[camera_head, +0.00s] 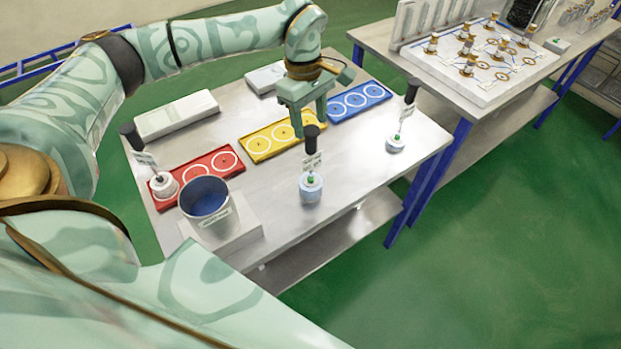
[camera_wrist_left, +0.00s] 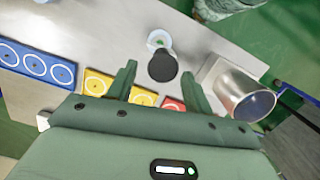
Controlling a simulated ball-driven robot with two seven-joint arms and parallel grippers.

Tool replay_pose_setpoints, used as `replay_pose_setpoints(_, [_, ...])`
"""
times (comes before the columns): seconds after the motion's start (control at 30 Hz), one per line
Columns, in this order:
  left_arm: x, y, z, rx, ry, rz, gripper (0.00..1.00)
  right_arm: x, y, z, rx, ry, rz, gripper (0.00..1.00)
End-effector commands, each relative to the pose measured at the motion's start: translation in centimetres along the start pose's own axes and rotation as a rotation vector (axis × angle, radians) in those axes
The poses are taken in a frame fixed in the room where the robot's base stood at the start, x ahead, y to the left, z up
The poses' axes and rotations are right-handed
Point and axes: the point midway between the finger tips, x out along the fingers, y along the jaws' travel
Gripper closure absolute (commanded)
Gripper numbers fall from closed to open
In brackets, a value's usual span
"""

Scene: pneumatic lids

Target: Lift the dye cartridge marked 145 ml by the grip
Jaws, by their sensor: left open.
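Three cartridges with black grips on thin stems and small label plates show in the head view; I cannot read which is marked 145 ml. The middle cartridge (camera_head: 311,188) stands upright on the bare table; another cartridge (camera_head: 395,144) stands to its right. A third cartridge (camera_head: 163,185) sits on the red tray (camera_head: 195,172). My left gripper (camera_head: 309,128) is open, pointing down close to the middle cartridge's black grip. In the left wrist view, that black grip (camera_wrist_left: 163,66) appears between the fingertips (camera_wrist_left: 158,70), hiding part of the cartridge below. Contact cannot be told.
A blue-lined pot (camera_head: 205,200) on a pale block stands left of the middle cartridge. Yellow (camera_head: 268,141) and blue (camera_head: 360,101) trays lie behind. Pale boxes (camera_head: 176,114) stand at the back. The front right tabletop is clear. A second table (camera_head: 480,70) carries a board with brass fittings.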

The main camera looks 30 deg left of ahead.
Motion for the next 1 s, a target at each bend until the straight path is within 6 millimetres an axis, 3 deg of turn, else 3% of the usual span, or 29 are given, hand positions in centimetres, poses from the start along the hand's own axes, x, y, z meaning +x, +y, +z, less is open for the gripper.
replay_pose_setpoints(0.1, [1.0, -0.1, 0.1, 0.000, -0.002, -0.002, 0.49, 0.0, -0.9, -0.4, 0.001, 0.007, -0.012, 0.64])
replay_pose_setpoints(0.37, [5.0, -0.4, 0.0, -0.001, -0.003, -0.003, 0.49, 0.1, -0.2, -0.2, -0.003, 0.004, -0.003, 0.64])
replay_pose_setpoints(0.63, [5.5, -0.3, 0.0, 0.000, -0.001, 0.001, 0.49, 0.1, 0.0, -0.1, -0.002, 0.003, 0.000, 0.64])
replay_pose_setpoints(0.67, [5.5, -0.3, 0.0, 0.000, -0.001, 0.001, 0.52, 0.1, 0.0, -0.1, -0.002, 0.003, 0.000, 0.64])
replay_pose_setpoints(0.8, [5.5, -0.3, 0.0, 0.000, -0.001, 0.000, 0.91, 0.1, 0.3, -0.1, -0.002, 0.002, 0.003, 0.64])
replay_pose_setpoints(1.0, [5.4, -0.3, 0.0, 0.000, -0.002, 0.002, 0.92, 0.1, 0.3, 0.0, -0.002, 0.002, 0.004, 0.64])
